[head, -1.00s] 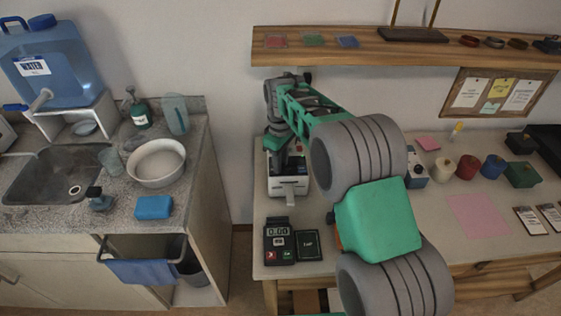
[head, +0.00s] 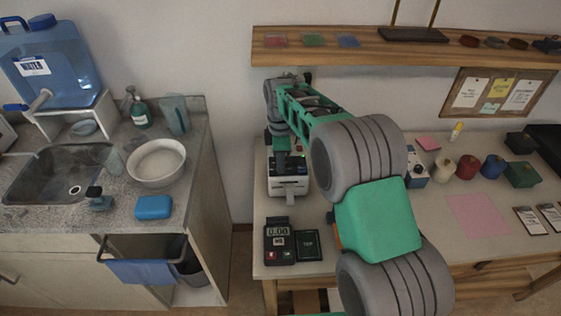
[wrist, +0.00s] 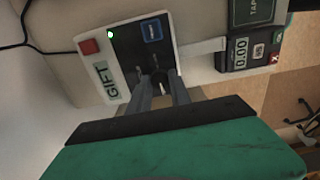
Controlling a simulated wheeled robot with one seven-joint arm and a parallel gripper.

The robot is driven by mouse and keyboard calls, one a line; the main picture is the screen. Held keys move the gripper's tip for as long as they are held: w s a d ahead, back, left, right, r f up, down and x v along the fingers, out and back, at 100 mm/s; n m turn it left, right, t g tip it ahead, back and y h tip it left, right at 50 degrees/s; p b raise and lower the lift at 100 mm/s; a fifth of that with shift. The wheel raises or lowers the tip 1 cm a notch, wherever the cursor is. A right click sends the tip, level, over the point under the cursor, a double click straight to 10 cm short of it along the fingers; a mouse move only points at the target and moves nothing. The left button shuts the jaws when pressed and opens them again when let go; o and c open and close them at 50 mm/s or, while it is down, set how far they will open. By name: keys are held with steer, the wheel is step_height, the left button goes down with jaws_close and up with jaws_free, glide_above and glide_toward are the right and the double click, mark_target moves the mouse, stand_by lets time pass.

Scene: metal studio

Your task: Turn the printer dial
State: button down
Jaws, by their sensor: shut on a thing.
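The printer (head: 288,187) is a white box with a dark top, at the left end of the workbench below my arm. In the wrist view the printer (wrist: 108,80) shows a "GIFT" label, a red button, a blue button and a lit green light. My gripper (wrist: 158,84) points down at its dark panel, with both fingers close together, shut on the dial. The dial is mostly hidden between the fingertips, so I cannot read its angle. In the head view my gripper is over the printer's top, its fingertips hidden.
A card terminal (head: 278,245) reading 0.00 and a dark "TAP" pad (head: 308,245) lie in front of the printer. A wooden shelf (head: 400,52) runs above the bench. Spools (head: 468,167) and a pink sheet (head: 478,215) are to the right.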

steer(key=shift+r, duration=0.1)
steer(key=c, duration=1.2)
jaws_free()
step_height(320, 180, up, 8)
steer(key=shift+f+b, duration=0.15)
steer(key=shift+b, duration=0.3)
steer(key=s+d+r+m+t, duration=0.2)
steer(key=s+d+r+m, duration=0.3)
steer(key=s+d+m, duration=0.45)
steer(key=s+d+f+m, duration=0.1)
steer(key=s+m, duration=0.1)
steer(key=s, duration=0.3)
steer(key=s+f+m+t, duration=0.1)
steer(key=s+f+m, duration=0.1)
steer(key=s, duration=0.4)
steer(key=s+d+f+m, duration=0.1)
steer(key=s+f+m, duration=0.1)
steer(key=s+m, duration=0.2)
steer(key=shift+s+d+m, duration=0.25)
steer(key=shift+s+d, duration=0.05)
steer(key=shift+s, duration=0.35)
